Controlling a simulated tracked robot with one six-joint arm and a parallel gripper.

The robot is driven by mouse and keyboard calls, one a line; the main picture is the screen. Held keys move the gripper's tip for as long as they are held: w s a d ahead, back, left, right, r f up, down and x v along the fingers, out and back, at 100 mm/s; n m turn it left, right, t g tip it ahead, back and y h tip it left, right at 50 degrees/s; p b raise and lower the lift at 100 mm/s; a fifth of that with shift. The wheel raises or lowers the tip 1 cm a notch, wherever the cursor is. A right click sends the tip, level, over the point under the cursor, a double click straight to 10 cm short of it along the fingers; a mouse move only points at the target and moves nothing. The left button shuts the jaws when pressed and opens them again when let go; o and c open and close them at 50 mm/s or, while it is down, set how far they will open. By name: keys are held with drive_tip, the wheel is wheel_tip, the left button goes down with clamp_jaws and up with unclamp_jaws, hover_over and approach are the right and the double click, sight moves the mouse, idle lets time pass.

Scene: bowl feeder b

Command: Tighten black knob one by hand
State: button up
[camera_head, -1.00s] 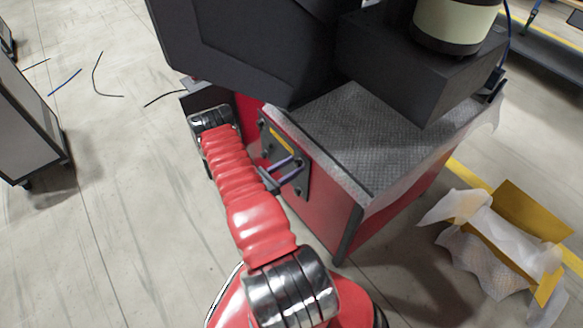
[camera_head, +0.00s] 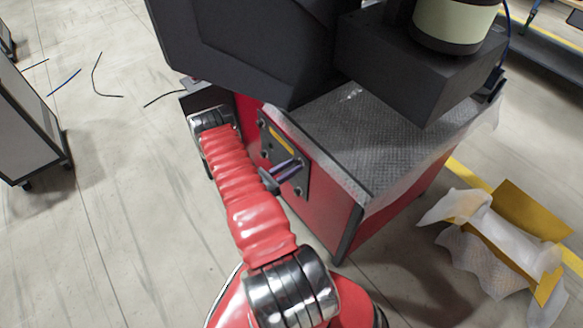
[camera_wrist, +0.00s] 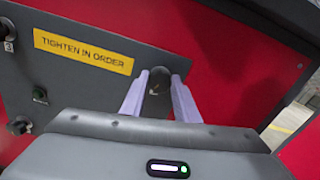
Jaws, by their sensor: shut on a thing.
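A dark panel (camera_head: 296,187) is on the red side of a machine. It also fills the left of the wrist view (camera_wrist: 85,95), with a yellow label reading "TIGHTEN IN ORDER" (camera_wrist: 83,51). A black knob (camera_wrist: 158,74) stands at the panel's right end, between the two pale lilac fingers of my gripper (camera_wrist: 157,90). My gripper is shut on this knob; its number is not readable. It also shows at the panel in the head view (camera_head: 290,168). Two other black knobs are at the left, one upper (camera_wrist: 7,27) beside a "3" and one lower (camera_wrist: 19,126).
A treadplate top (camera_head: 355,135) and a large dark housing (camera_head: 250,50) are above. An open yellow box with wrapping (camera_head: 520,215) lies at the right.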

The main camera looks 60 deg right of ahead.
drive_tip(key=shift+w+d+m, duration=0.15)
drive_tip(key=shift+m, duration=0.25)
drive_tip(key=m, duration=0.7)
drive_tip(key=shift+m, duration=0.4)
drive_tip(key=m, duration=0.4)
drive_tip(key=shift+f+m, duration=0.1)
drive_tip(key=shift+m, duration=1.9)
drive_tip(key=shift+s, duration=0.2)
drive_tip(key=o, duration=1)
drive_tip(key=shift+o, duration=0.2)
drive_tip(key=shift+a, duration=0.2)
